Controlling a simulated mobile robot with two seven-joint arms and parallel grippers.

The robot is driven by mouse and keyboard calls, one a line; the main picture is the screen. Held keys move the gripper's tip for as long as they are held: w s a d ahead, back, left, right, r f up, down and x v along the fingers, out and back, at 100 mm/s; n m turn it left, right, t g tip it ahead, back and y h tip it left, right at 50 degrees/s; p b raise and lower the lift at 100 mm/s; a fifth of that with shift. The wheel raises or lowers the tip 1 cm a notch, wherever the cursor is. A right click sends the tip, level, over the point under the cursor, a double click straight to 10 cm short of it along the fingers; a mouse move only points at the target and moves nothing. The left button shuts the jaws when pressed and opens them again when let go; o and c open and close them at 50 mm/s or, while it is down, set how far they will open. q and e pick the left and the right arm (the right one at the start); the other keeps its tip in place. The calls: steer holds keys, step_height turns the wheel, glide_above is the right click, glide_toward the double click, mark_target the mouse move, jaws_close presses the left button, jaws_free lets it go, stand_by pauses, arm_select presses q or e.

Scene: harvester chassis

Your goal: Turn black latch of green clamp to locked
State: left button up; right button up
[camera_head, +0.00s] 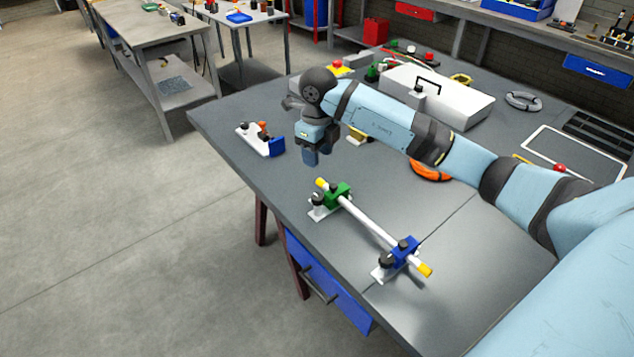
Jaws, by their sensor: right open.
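The green clamp (338,193) stands on a white base near the table's front edge. Its black latch (317,199) is at the left of the clamp; its exact turn is too small to tell. A white rod (368,222) with yellow ends runs from the green clamp to a blue clamp (405,250). My right gripper (311,157) points down above the table, behind the green clamp and apart from it. It is open, and I see nothing between its fingers. My left gripper is not in view.
A white fixture with a blue block (276,147) sits left of my right gripper. An orange ring (431,172) lies partly behind my right arm. A white case (452,104) stands farther back. The grey tabletop (455,230) right of the rod is clear.

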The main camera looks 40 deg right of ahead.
mark_target(318, 196)
step_height(318, 196, down, 14)
steer(key=shift+s+r+p, duration=0.1)
steer(key=shift+r+p, duration=0.05)
steer(key=shift+p, duration=0.65)
steer(key=c, duration=0.7)
steer(key=shift+o, duration=0.2)
